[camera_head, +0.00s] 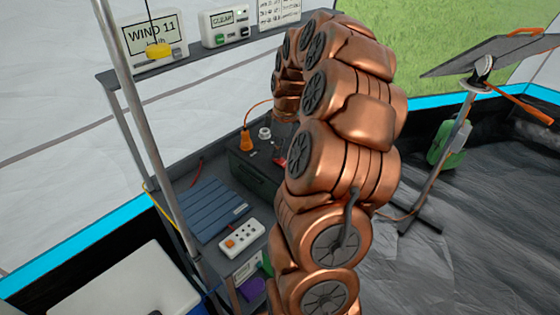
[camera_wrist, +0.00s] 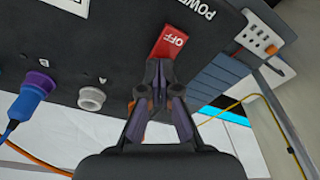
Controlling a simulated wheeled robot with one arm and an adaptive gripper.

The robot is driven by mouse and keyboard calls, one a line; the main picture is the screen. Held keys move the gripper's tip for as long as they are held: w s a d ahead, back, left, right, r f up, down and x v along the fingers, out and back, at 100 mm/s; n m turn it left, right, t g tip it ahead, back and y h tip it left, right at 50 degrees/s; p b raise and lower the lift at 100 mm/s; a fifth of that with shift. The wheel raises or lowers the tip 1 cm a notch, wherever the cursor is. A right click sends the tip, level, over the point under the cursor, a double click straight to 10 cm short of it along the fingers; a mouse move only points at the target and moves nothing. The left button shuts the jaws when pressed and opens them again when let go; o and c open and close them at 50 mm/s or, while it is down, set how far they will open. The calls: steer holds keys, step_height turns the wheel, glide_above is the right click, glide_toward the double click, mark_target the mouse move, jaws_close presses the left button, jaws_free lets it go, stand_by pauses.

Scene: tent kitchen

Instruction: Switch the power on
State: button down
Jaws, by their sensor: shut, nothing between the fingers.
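The power switch (camera_wrist: 170,44) is a red rocker marked OFF, beside white POWER lettering on a dark power box (camera_wrist: 110,42) in the wrist view. My gripper (camera_wrist: 158,72) is shut and empty. Its fingertips are just below the red switch in the picture and overlap its lower edge; I cannot tell whether they touch it. In the head view the power box (camera_head: 240,168) stands on the bench behind my arm, with a bit of red (camera_head: 279,157) showing beside the arm. My gripper is hidden there by the arm.
A blue plug (camera_wrist: 32,92) and a white socket (camera_wrist: 91,98) are on the box face. A white power strip (camera_head: 241,237) and slatted blue panel (camera_head: 207,209) lie on the bench. A metal pole (camera_head: 142,115) stands left.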

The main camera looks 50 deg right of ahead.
steer(key=shift+f, duration=0.45)
steer(key=shift+r, duration=0.1)
steer(key=shift+r+p, duration=0.3)
steer(key=shift+r, duration=3.2)
steer(key=shift+a, duration=0.1)
steer(key=s+a+r+m+g+p, duration=0.1)
steer(key=s+a+r, duration=0.1)
steer(key=a, duration=0.8)
steer(key=s+a+r, duration=0.1)
steer(key=s+a, duration=0.2)
steer(key=a, duration=0.8)
steer(key=s+a+f+m+g, duration=0.1)
steer(key=s+a+m, duration=0.1)
steer(key=s+a, duration=0.3)
steer(key=s+a+f+m+g+p, duration=0.1)
steer(key=s+a, duration=0.5)
steer(key=s, duration=0.7)
steer(key=shift+s+a+f+m+h, duration=0.15)
steer(key=shift+s+a+m+h, duration=0.2)
steer(key=shift+m, duration=0.55)
